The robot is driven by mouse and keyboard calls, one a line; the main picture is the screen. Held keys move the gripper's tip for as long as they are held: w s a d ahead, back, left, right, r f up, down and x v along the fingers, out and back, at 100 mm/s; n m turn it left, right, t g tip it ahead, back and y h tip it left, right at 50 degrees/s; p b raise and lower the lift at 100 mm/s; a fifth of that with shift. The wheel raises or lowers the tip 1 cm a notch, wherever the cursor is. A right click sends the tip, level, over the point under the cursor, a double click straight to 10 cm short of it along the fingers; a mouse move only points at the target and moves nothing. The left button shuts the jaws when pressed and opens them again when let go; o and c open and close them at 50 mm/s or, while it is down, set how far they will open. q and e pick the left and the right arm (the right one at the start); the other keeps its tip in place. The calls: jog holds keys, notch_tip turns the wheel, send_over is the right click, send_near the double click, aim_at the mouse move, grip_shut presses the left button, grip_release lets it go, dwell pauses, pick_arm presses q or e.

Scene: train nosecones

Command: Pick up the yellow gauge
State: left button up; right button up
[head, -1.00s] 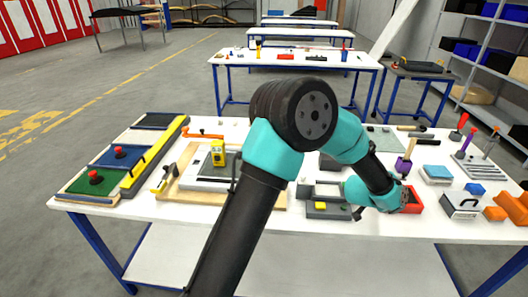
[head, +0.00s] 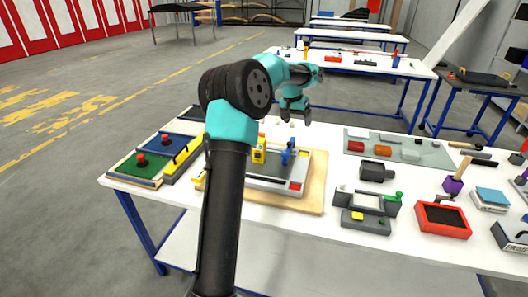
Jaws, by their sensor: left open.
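The yellow gauge (head: 259,151) stands upright on a grey and white plate on the wooden board, left of the middle of the table. My left gripper (head: 295,114) is open and empty, with its fingers pointing down. In the picture it is above and to the right of the gauge, apart from it, over the far side of the table. My left arm crosses the view just left of the gauge. My right gripper is not in view.
A blue clamp-like part (head: 288,153) stands close to the right of the gauge. The wooden board (head: 314,192) lies under the plate. A grey fixture (head: 366,214) and a red tray (head: 442,219) are to the right. A green tray (head: 139,166) is at the left.

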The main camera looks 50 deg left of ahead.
pick_arm(q)
jog(key=s+a+r+n+g, duration=0.3)
jog(key=s+a+r, duration=0.2)
jog(key=s+a, duration=0.5)
jog(key=shift+s+r+n+y, duration=0.3)
jog(key=shift+s, duration=0.1)
notch_tip(320, 180, down, 12)
jog(key=shift+f, duration=0.15)
jog(key=shift+d+f, duration=0.2)
jog(key=shift+f, duration=2.4)
